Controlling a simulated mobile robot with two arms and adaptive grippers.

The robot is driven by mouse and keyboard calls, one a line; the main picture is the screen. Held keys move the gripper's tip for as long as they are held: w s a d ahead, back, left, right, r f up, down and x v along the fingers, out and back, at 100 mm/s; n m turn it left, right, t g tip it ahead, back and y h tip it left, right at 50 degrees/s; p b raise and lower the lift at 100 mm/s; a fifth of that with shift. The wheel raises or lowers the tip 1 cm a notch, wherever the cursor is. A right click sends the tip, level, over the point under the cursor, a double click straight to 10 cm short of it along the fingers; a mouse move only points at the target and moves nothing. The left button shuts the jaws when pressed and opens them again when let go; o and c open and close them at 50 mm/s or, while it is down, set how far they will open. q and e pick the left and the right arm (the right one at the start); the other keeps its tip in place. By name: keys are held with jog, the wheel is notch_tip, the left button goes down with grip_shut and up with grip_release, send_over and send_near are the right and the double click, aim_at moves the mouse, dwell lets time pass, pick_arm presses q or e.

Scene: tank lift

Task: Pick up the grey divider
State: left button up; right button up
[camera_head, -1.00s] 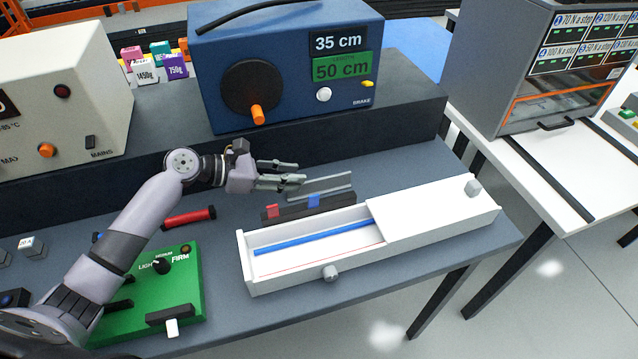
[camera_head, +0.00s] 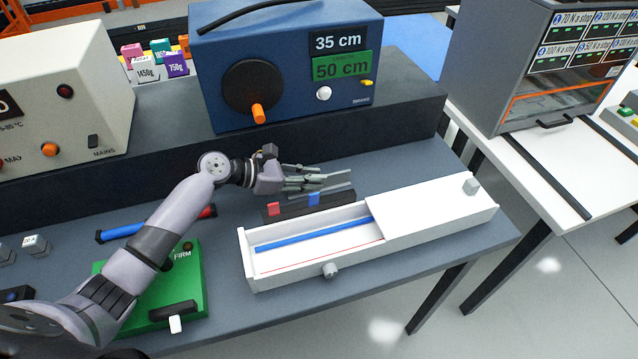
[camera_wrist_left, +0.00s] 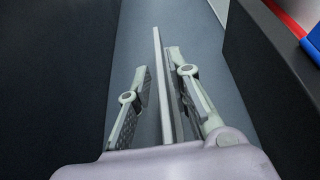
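The grey divider (camera_head: 341,187) is a thin, flat strip behind the dark rack in the head view. In the left wrist view the divider (camera_wrist_left: 158,42) runs lengthwise between my fingers, its narrow edge towards the camera. My left gripper (camera_head: 321,178) is open at the divider, hiding part of it in the head view. In the left wrist view my left gripper (camera_wrist_left: 157,65) has one finger on each side of the strip, with a gap on the left. The right finger is very close; I cannot tell whether it touches. My right gripper is not in view.
The dark rack (camera_head: 295,209) with a red piece (camera_head: 274,209) and a blue piece (camera_head: 314,199) stands just in front. A white tank (camera_head: 430,235) lies nearer. A dark raised ledge (camera_head: 370,135) carrying a blue winch box (camera_head: 290,65) is behind.

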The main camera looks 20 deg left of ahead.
pick_arm(q)
grip_shut()
dwell(0.4)
